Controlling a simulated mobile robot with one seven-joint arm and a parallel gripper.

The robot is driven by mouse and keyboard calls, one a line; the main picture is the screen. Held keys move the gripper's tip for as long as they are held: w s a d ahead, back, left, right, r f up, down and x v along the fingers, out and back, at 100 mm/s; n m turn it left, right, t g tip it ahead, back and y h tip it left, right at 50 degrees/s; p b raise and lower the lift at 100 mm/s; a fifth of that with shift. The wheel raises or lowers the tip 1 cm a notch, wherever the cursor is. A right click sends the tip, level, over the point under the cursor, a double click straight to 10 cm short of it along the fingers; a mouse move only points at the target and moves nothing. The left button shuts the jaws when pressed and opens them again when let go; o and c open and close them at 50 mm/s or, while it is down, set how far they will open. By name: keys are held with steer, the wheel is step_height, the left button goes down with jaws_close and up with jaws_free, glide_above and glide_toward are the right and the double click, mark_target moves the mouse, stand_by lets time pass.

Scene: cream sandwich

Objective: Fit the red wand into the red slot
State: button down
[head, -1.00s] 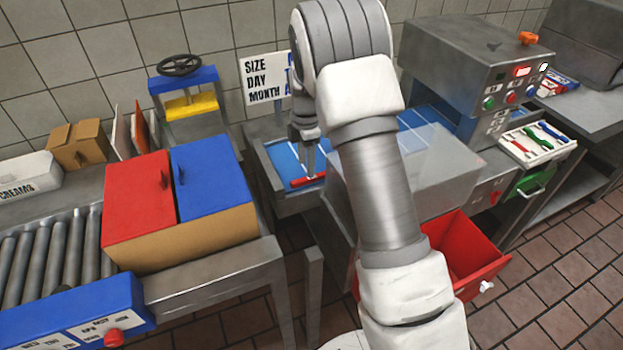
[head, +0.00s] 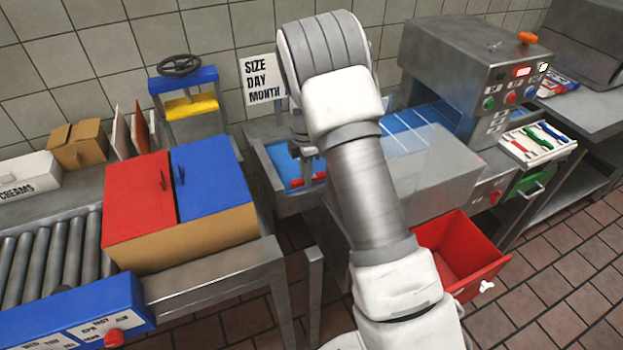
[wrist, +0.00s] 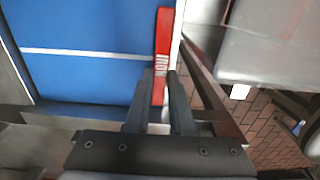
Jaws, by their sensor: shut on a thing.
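The red wand (wrist: 163,45) is a thin red bar with white lettering. In the wrist view it lies along the right edge of a blue surface, and its near end is between my fingers. My gripper (wrist: 161,80) is shut on it. In the head view my gripper (head: 304,168) is low over the blue belt, with the red wand (head: 309,181) at its tips. I cannot tell whether the wand touches the belt. I cannot make out the red slot for certain.
A white tray (head: 524,158) with red, green and blue pieces stands at the right. A grey machine (head: 450,60) stands over the blue belt (head: 283,157). An open red bin (head: 490,268) is below. A red and blue lidded box (head: 140,215) stands left.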

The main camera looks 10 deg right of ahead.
steer(key=shift+r, duration=0.15)
step_height(320, 180, up, 18)
steer(key=shift+s+p, duration=0.15)
steer(key=shift+p, duration=0.3)
